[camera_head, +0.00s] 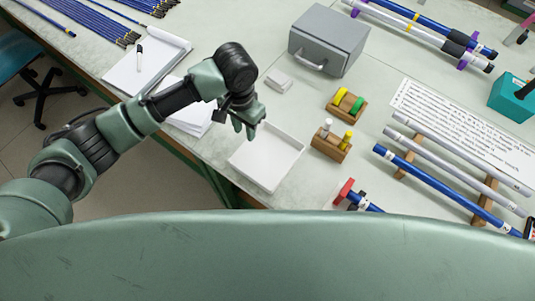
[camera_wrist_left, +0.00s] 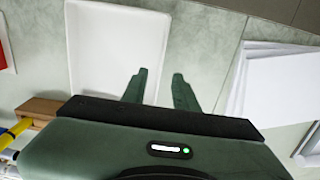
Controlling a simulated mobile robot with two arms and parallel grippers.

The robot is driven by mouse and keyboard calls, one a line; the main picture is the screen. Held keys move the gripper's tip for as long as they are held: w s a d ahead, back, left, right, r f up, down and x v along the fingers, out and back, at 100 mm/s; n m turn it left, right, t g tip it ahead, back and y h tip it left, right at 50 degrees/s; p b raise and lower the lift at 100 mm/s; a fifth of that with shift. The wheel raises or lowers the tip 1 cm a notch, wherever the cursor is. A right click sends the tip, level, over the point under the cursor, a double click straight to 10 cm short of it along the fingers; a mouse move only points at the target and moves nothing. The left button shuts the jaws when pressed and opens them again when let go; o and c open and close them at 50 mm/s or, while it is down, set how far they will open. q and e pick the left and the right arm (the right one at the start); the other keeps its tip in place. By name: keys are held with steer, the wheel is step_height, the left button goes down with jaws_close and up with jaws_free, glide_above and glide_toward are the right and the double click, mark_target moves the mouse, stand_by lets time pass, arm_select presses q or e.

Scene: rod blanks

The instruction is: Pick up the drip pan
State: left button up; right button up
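The drip pan looks to be the shallow white rectangular tray (camera_head: 266,160) lying flat and empty on the bench near its front edge. It also shows in the left wrist view (camera_wrist_left: 112,50). My left gripper (camera_head: 244,133) is at the pan's far left corner in the head view. In the left wrist view the gripper (camera_wrist_left: 160,76) is open, with one finger over the pan and the other outside its side wall. The wall runs between the fingers in that picture; I cannot tell the height or any contact. My right gripper is not in view.
White paper sheets (camera_head: 192,120) lie left of the pan. A small white block (camera_head: 278,81) and a grey box with a handle (camera_head: 328,40) stand behind. Wooden holders (camera_head: 331,144) and blue and grey rods (camera_head: 446,188) are to the right.

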arm_select(q)
steer(key=f, duration=0.3)
steer(key=f+p, duration=0.1)
steer(key=f, duration=0.1)
steer(key=shift+w, duration=0.25)
jaws_close()
steer(key=shift+r, duration=0.1)
stand_by(1.0)
